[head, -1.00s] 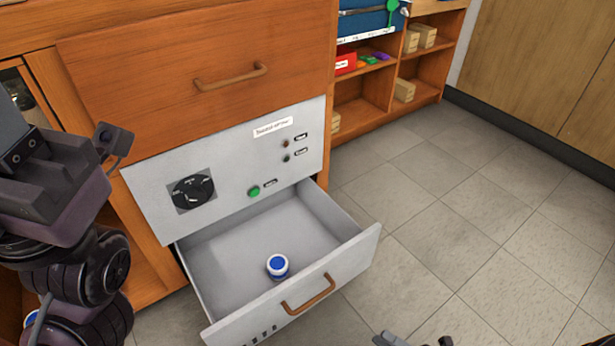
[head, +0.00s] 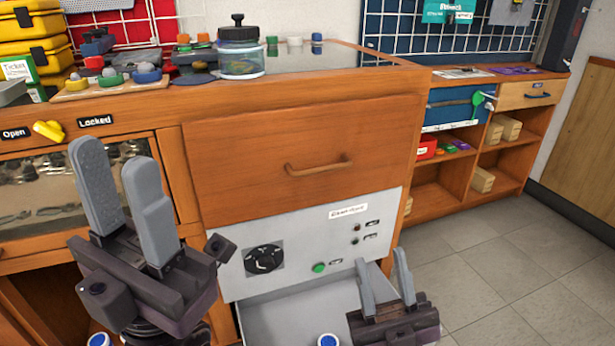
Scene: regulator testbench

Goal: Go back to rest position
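My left gripper (head: 122,195) is raised at the left, in front of the cabinet, with its two grey fingers pointing up. The fingers are apart with nothing between them. My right gripper (head: 382,272) is lower, in front of the grey test panel and the open drawer. Its two fingers also point up, apart and empty. The open grey drawer (head: 275,318) shows at the bottom edge, partly hidden by my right gripper. A blue and white round object (head: 327,340) is in it, cut off by the picture's edge.
The grey panel (head: 230,285) has a black dial (head: 264,259) and a green button (head: 319,267). A closed wooden drawer (head: 300,160) is above. A glass jar (head: 240,50) stands on the worktop. Open shelves (head: 440,205) are at the right. The floor (head: 500,270) there is clear.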

